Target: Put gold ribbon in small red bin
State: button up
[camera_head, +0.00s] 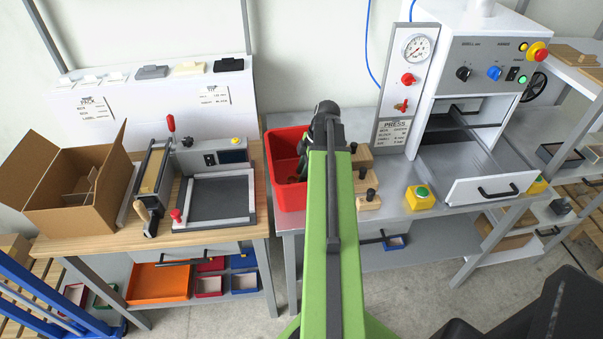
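A red bin (287,147) stands on the grey bench, left of my green arm. Small brownish contents show low inside it, but I cannot tell what they are. Smaller red-edged bins (209,285) sit on the shelf under the left table. The dark end of my arm (326,112) is over the right side of the red bin on the bench. I cannot pick out a gold ribbon for certain; a gold-tan strip (154,169) lies in the device on the left table.
An open cardboard box (75,190) stands at the left table's left end. Wooden blocks with black knobs (367,188) are right of my arm. A press with a gauge (470,85) and a yellow button box (419,198) stand further right. An orange tray (158,283) is below.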

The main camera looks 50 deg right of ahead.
jog(key=p+v, duration=1)
jog(key=v, duration=0.2)
jog(key=shift+p, duration=0.4)
